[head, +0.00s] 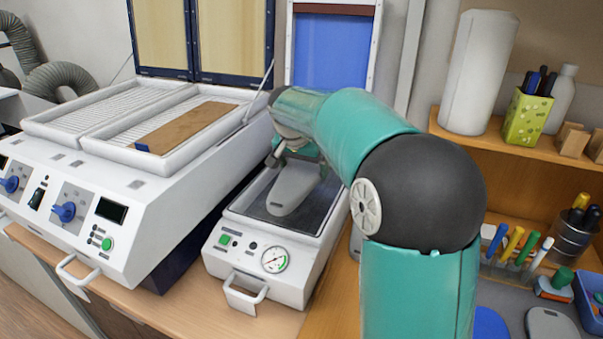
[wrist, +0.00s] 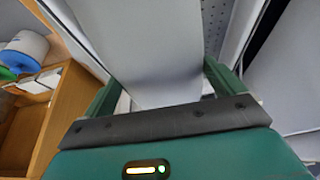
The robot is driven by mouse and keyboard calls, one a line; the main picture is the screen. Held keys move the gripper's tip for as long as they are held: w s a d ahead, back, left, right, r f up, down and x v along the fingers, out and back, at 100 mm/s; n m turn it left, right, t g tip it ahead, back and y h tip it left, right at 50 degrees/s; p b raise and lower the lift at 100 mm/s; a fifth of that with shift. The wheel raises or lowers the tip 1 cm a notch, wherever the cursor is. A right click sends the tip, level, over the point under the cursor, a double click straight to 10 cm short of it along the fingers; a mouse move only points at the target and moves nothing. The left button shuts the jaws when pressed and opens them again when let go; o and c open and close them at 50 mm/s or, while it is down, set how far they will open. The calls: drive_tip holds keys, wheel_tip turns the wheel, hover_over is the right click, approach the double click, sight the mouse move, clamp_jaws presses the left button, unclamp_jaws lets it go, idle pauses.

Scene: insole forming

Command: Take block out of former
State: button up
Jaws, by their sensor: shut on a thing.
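The former (head: 303,237) is the white machine with a pressure gauge, its blue-lined lid (head: 331,50) raised at the back. The grey, insole-shaped block (head: 293,191) is at the former's open bed, below my gripper (head: 290,157). I cannot tell whether its underside touches the bed. In the wrist view, the pale block (wrist: 150,60) runs between the two green fingers of my gripper (wrist: 160,90), which is shut on it. My arm hides the right rear of the former.
A larger white heater (head: 115,195) with a brown sheet (head: 187,126) on its grid stands to the left. On the right are a shelf with a white roll (head: 478,72), a green pen cup (head: 527,115) and several pens. My arm fills the middle right.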

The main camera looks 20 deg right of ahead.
drive_tip(key=s+a+r, duration=0.1)
drive_tip(key=s, duration=0.1)
drive_tip(key=s+r, duration=0.2)
drive_tip(key=s, duration=0.1)
drive_tip(key=s+a+r, duration=0.1)
drive_tip(key=s, duration=0.2)
drive_tip(key=shift+s+a+r, duration=0.1)
drive_tip(key=shift+a+r, duration=0.25)
drive_tip(key=shift+s+a+r, duration=0.15)
drive_tip(key=shift+s+r, duration=0.05)
drive_tip(key=shift+s, duration=0.4)
